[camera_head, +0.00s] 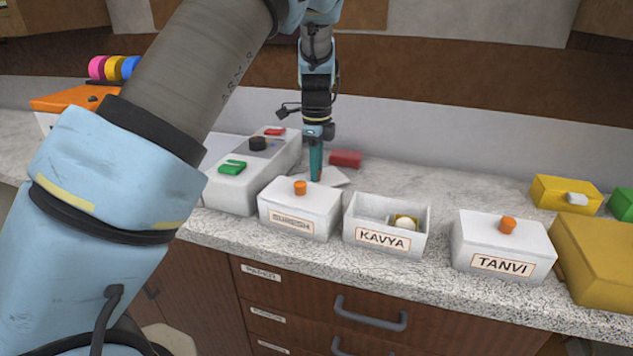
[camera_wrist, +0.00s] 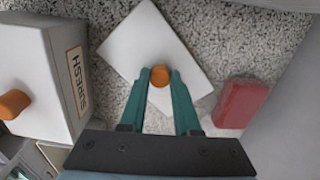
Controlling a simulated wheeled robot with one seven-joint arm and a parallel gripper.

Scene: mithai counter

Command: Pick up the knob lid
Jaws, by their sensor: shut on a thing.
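The knob lid (camera_wrist: 150,42) is a white square plate with an orange knob (camera_wrist: 160,76). It lies on or just over the speckled counter, turned at an angle; I cannot tell if it touches. In the head view the lid (camera_head: 336,177) shows partly behind a closed white box. My gripper (camera_wrist: 160,80) points down with its teal fingers shut on the orange knob. In the head view my gripper (camera_head: 316,176) stands behind that box, and the knob is hidden there. The KAVYA box (camera_head: 384,239) is open, with a pale round thing and something yellow inside.
A closed box with an orange knob (camera_head: 292,213) stands close in front; the wrist view shows a SURESH box (camera_wrist: 50,70). A red block (camera_head: 346,158) is just beyond the lid. The TANVI box (camera_head: 503,249) and yellow boxes stand right. Counter behind KAVYA is clear.

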